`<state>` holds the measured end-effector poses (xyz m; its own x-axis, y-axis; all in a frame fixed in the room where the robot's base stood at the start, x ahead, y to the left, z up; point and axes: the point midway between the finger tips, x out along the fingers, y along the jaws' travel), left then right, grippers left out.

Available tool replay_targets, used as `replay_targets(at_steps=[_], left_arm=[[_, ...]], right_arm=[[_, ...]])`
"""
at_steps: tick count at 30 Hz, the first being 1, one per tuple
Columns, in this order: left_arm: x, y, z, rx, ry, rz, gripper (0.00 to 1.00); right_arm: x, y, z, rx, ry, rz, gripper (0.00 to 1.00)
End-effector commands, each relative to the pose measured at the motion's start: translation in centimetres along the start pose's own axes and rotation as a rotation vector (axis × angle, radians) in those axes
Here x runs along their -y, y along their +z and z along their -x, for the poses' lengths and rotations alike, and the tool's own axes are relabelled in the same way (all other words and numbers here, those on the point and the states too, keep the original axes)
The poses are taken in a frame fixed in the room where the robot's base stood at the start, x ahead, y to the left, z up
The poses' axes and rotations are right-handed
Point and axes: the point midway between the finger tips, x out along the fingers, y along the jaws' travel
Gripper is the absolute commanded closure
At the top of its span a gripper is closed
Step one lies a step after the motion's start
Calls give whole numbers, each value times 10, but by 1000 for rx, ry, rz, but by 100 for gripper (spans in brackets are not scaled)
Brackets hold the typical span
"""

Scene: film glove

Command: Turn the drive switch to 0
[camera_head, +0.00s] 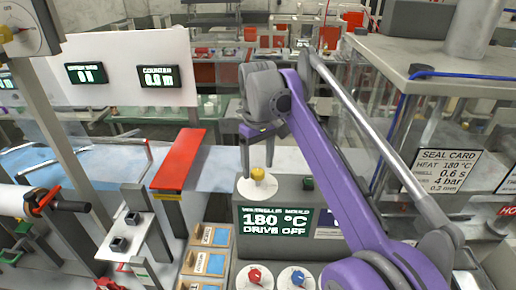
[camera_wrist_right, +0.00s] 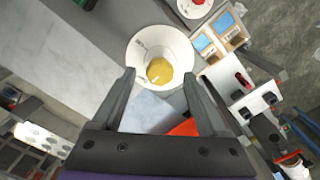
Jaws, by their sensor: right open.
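A yellow knob (camera_head: 257,174) stands on a white round dial (camera_head: 250,190) on top of a grey control box; I take it for the drive switch. The box's display (camera_head: 275,221) reads 180 °C and DRIVE OFF. My right gripper (camera_head: 257,165) is open and points down over the knob. In the right wrist view the knob (camera_wrist_right: 159,70) appears between the open fingertips (camera_wrist_right: 160,76); I cannot tell whether they touch it. The dial's marks are too small to read. My left gripper is not in view.
A small dark button (camera_head: 308,183) is right of the dial. Sample trays (camera_head: 207,252) and a red bar (camera_head: 180,158) stand to the left. A glass-sided grey cabinet (camera_head: 430,62) is at right.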

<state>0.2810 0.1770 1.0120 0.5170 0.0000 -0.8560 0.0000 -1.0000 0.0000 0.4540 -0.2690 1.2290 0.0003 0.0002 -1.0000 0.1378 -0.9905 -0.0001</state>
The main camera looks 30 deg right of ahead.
Motion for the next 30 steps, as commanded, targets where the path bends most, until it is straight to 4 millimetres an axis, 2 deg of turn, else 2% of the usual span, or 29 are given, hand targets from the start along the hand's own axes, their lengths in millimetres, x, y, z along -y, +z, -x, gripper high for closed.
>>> replay_targets(at_steps=[6,13,20,30], left_arm=[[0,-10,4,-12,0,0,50],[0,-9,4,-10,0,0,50],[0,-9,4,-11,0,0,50],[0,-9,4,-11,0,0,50]], right_arm=[[0,-1,48,-3,1,0,24],[0,-1,82,-1,0,0,24],[0,0,96,-1,0,0,24],[0,0,97,-1,0,0,24]])
